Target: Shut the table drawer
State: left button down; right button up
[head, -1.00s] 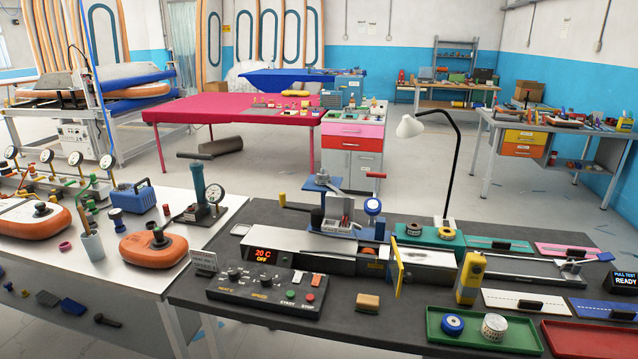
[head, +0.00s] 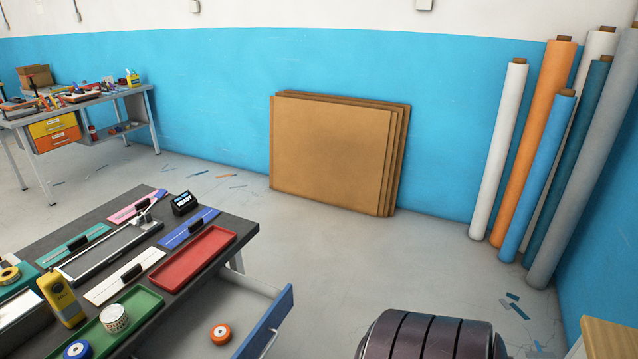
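The table drawer (head: 266,322) is pulled out from the dark-topped table at the bottom of the head view. It has a blue front panel with a handle, and a pale grey inside. An orange roll (head: 220,333) lies in it. The lower part of the drawer is cut off by the picture edge. The dark table (head: 190,262) stands to its left, with trays and strips on top. Neither of my grippers shows in this view.
A red tray (head: 196,257) and a green tray (head: 148,303) lie on the table. Brown boards (head: 330,150) lean on the blue wall. Several upright rolls (head: 530,140) stand at the right. A dark banded rounded object (head: 430,335) is at the bottom edge. Floor beyond the drawer is clear.

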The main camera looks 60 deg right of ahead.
aim_at(254, 310)
jog(key=z, duration=1.45)
